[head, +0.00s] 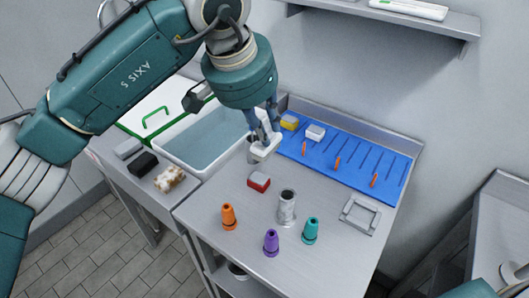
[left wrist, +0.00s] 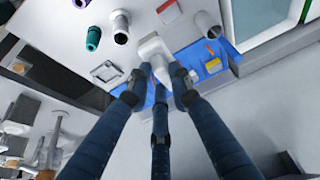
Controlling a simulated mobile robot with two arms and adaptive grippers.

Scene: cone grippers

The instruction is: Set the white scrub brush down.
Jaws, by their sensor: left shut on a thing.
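My left gripper (head: 265,134) is shut on the white scrub brush (head: 267,147). The brush is held above the steel table, in front of the near left edge of the blue mat (head: 350,163). In the left wrist view the white brush (left wrist: 152,47) sits between the fingertips of the left gripper (left wrist: 160,76), with the blue mat (left wrist: 190,55) behind it. The fingers hide part of the brush. Whether it touches anything below cannot be told. My right gripper is not in view.
A red and grey block (head: 259,182), a metal cylinder (head: 287,207) and orange, purple and teal cones stand nearer. A yellow block (head: 289,122) and white block (head: 315,132) lie on the mat. A basin (head: 165,157) is left.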

